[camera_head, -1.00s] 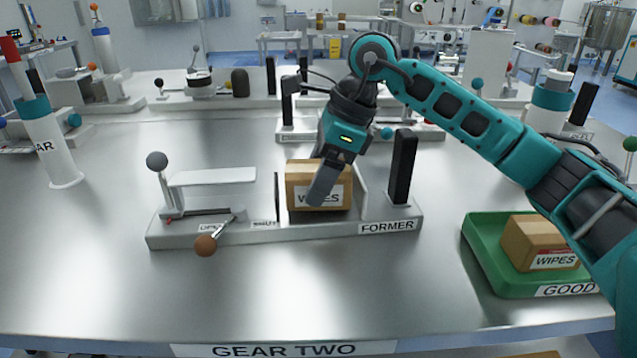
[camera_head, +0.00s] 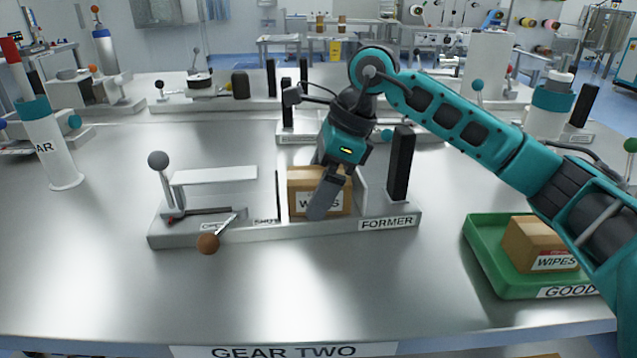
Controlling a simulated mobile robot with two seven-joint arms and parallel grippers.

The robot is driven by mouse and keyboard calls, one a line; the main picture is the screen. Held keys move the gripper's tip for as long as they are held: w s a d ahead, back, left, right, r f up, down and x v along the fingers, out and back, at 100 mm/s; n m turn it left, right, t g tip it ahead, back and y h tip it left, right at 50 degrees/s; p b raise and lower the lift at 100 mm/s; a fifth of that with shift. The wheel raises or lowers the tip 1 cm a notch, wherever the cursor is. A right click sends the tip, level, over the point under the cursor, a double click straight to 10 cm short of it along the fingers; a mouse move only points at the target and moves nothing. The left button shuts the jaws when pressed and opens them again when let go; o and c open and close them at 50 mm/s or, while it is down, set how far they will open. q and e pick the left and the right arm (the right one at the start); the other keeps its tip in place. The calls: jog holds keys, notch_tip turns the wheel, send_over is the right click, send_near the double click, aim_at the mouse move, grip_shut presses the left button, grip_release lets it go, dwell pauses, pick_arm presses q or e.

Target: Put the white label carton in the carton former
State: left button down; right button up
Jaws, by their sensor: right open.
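A brown carton with a white WIPES label (camera_head: 298,201) sits in the carton former (camera_head: 388,223), between a thin dark plate on its left and a pale wall on its right. My right gripper (camera_head: 324,205) points down at the front of this carton and covers part of its label. Its jaws are open; whether a finger touches the carton I cannot tell. A second WIPES carton (camera_head: 535,240), its label white with a red band, rests in the green GOOD tray (camera_head: 484,262) at the right. My left gripper is not in view.
The former has a grey-knobbed lever (camera_head: 158,160), a brown-knobbed lever (camera_head: 207,243) and a black post (camera_head: 400,165). A white and teal post (camera_head: 50,150) stands at the left. The metal table (camera_head: 100,270) is clear at front left.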

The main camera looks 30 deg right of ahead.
jog(key=p+v, duration=0.1)
jog(key=v, duration=1.1)
jog(key=shift+r+p, duration=0.2)
jog(key=shift+p, duration=0.1)
